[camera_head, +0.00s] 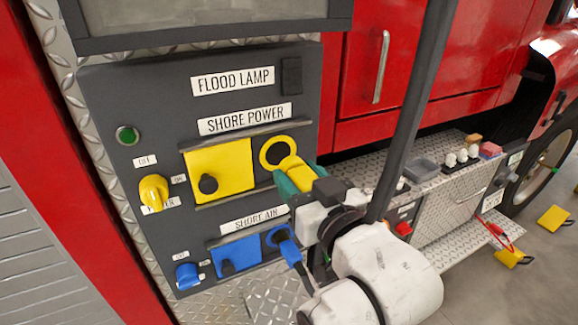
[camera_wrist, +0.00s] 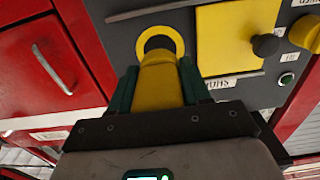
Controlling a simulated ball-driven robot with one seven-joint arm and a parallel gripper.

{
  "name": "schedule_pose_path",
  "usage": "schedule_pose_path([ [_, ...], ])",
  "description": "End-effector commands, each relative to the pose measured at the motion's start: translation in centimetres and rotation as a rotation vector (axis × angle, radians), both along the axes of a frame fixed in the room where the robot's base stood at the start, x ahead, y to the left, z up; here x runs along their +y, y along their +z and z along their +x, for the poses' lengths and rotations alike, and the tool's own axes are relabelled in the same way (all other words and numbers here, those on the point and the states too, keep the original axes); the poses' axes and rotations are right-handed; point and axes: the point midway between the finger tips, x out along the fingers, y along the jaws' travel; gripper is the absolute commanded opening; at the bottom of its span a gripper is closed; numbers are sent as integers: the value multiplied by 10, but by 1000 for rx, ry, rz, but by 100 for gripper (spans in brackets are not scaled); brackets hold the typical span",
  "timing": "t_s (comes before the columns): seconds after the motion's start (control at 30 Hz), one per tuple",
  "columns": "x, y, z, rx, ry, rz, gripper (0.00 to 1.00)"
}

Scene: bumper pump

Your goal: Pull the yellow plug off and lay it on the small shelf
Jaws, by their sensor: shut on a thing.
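The yellow plug (camera_wrist: 160,85) is between the two green fingers of my gripper (camera_wrist: 157,92) in the wrist view. Its front end is close to the dark hole of the yellow ring socket (camera_wrist: 160,33); I cannot tell whether it is still partly inside. In the head view the plug (camera_head: 289,166) overlaps the lower right of the yellow ring (camera_head: 264,148), and my gripper (camera_head: 294,174) is shut on it from the right. The small shelf cannot be singled out with certainty; a diamond-plate ledge (camera_head: 350,166) lies to the right of the panel.
The dark panel holds a yellow sliding cover (camera_head: 221,172), a yellow knob (camera_head: 153,191), a green button (camera_head: 127,135) and a blue plug (camera_head: 286,244) below my gripper. Small items, including a grey tray (camera_head: 421,169), stand on the ledge.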

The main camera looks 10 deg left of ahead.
Motion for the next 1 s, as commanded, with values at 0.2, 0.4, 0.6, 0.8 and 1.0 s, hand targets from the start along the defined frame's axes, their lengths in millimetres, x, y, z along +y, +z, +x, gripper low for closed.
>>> schedule_pose_path([
  [0.2, -5, 1, -7, -1, -1, 1, 0],
  [0.4, -8, 1, -11, -1, 0, 1, 0],
  [0.6, -8, 1, -11, -1, 0, 1, 0],
  [0.8, -8, -3, -11, 0, -1, 1, 0],
  [1.0, -14, -49, -10, 10, -9, 8, 0],
])
